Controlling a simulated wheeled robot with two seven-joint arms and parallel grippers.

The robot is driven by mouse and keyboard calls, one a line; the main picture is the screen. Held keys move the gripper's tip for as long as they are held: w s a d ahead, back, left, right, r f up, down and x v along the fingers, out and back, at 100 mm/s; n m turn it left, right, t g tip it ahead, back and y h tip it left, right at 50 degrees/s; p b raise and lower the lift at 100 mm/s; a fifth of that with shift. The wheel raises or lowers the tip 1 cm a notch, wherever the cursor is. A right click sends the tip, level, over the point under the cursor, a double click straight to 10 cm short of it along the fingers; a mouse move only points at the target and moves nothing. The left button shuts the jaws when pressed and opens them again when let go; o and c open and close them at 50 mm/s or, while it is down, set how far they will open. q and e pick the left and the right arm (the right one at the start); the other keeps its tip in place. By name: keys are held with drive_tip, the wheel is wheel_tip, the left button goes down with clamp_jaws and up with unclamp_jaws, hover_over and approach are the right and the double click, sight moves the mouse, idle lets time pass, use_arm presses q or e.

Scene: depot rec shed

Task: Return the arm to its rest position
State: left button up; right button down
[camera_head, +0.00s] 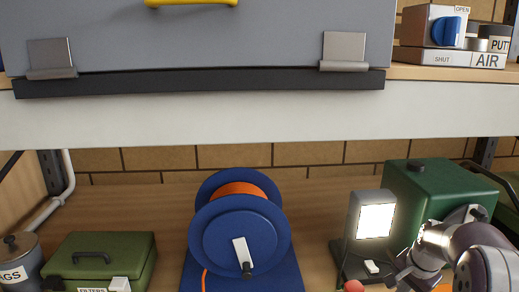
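My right arm (475,255) comes in at the bottom right, in front of the green machine. Its dark gripper end (402,274) is near the base of the lit lamp, and I cannot make out whether its fingers are apart or together. I see nothing clearly held in it. My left arm and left gripper are not in view.
A blue reel (240,240) with orange hose stands mid-shelf. A lit lamp (373,222) and a green machine (425,190) stand right. A green box (100,258) and a labelled canister (18,262) stand left. A grey case (200,42) and an AIR valve box (432,27) sit above.

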drive_tip(key=s+a+f+n+g, duration=0.1)
drive_tip(key=s+a+f+n, duration=0.1)
drive_tip(key=s+a+n, duration=0.3)
drive_tip(key=s+a+f+n+g, duration=0.1)
drive_tip(key=s+a+f+n, duration=0.2)
drive_tip(key=s+a+n, duration=0.3)
drive_tip(key=s+a, duration=0.5)
drive_tip(key=s, duration=0.6)
drive_tip(key=shift+a+f+n, duration=0.2)
drive_tip(key=shift+f+n, duration=0.1)
drive_tip(key=shift+f, duration=0.05)
